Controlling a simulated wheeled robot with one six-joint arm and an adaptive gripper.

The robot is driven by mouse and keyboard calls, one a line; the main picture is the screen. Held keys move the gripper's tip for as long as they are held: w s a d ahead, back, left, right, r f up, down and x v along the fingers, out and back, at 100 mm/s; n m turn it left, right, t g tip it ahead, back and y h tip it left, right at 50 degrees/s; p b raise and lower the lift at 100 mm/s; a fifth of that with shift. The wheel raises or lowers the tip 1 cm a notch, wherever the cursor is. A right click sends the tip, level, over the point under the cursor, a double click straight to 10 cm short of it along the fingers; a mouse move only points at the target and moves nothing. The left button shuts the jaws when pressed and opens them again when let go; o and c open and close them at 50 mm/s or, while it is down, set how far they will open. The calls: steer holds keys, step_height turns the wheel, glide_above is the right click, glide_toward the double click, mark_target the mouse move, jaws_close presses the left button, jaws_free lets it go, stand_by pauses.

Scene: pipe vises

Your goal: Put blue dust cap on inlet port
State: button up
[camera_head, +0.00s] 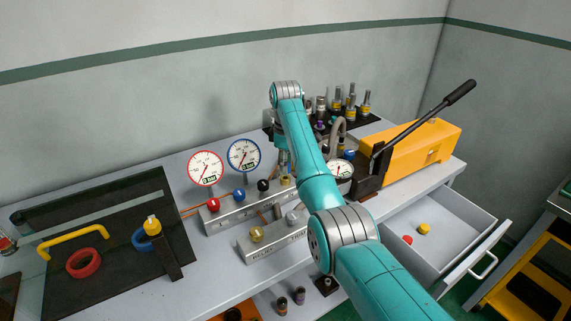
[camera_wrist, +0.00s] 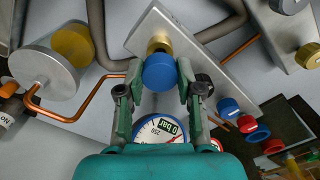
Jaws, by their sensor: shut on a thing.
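My gripper (camera_wrist: 160,85) is shut on a blue cap (camera_wrist: 159,74) in the wrist view, one fingertip at each side of it. A brass port (camera_wrist: 157,44) on a grey metal block (camera_wrist: 193,48) sits directly behind the cap, in line with it. The cap overlaps the port in this view; I cannot tell whether it is seated or just in front. In the head view my teal arm reaches over the bench, and the fingertips and held cap are hard to make out among the fittings.
A blue-rimmed gauge (camera_wrist: 160,130) lies just below the gripper in the wrist view. In the head view, a yellow pump (camera_head: 425,150) with a long black lever stands at the right. An open drawer (camera_head: 440,228) holds red and yellow caps. A black mat (camera_head: 110,260) is at left.

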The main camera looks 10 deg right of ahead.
steer(key=shift+f, duration=1.35)
stand_by(0.4)
steer(key=o, duration=1)
steer(key=shift+r, duration=3.75)
